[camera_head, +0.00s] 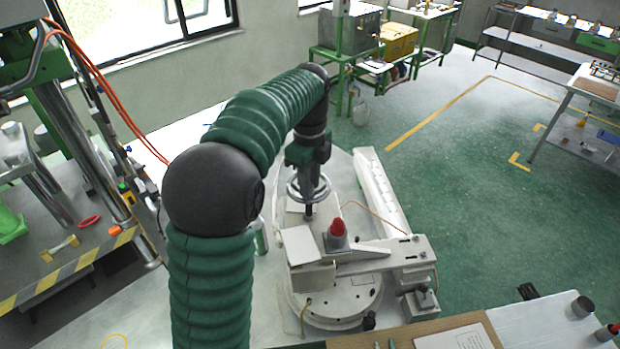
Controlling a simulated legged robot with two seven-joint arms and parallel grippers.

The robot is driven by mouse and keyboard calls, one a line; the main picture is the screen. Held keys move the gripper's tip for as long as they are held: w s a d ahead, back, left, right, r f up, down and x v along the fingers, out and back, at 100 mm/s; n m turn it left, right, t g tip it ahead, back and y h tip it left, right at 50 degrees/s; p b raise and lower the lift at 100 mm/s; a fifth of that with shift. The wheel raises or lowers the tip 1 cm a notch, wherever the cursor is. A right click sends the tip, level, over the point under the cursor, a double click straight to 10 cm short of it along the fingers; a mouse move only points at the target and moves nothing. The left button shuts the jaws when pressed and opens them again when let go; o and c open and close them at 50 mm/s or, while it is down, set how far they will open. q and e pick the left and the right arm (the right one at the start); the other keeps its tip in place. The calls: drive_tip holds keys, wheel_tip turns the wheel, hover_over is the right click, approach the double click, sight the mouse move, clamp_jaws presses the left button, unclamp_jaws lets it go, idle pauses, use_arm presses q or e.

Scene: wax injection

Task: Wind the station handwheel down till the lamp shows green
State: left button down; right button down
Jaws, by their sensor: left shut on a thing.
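The station (335,305) is a white machine on a round base in the middle of the view. Its handwheel (296,194), a pale metal ring on a dark upright shaft, stands at the back of it. The lamp (337,228) is a small dome on a grey mount in front of the wheel, and it looks red. My left gripper (308,176) reaches down from above and is shut on the handwheel; its fingertips are small and partly hidden against the ring. My right gripper is not in view.
A bench with a green press, orange hoses and a striped edge (70,268) stands at the left. A board with paper (455,338) and pens lies at the front. Workbenches stand at the back and right. The green floor (470,180) is clear.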

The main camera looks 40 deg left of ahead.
use_arm(q)
drive_tip(key=n+p, duration=0.1)
drive_tip(key=n, duration=0.3)
drive_tip(key=shift+n, duration=0.4)
drive_tip(key=n+p, duration=0.1)
drive_tip(key=n, duration=0.2)
drive_tip(key=shift+n, duration=0.3)
drive_tip(key=n, duration=0.3)
drive_tip(key=shift+n+p, duration=0.3)
drive_tip(key=shift+p, duration=0.1)
drive_tip(key=n, duration=0.4)
drive_tip(key=shift+f+n+p, duration=0.1)
drive_tip(key=shift+n+p, duration=0.2)
drive_tip(key=shift+p, duration=0.1)
drive_tip(key=n, duration=0.4)
drive_tip(key=shift+s+f+p, duration=0.1)
drive_tip(key=shift+p, duration=0.3)
drive_tip(key=n, duration=0.4)
drive_tip(key=shift+p, duration=0.35)
drive_tip(key=n+p, duration=0.1)
drive_tip(key=n, duration=0.3)
drive_tip(key=shift+n+p, duration=0.35)
drive_tip(key=shift+n, duration=1.55)
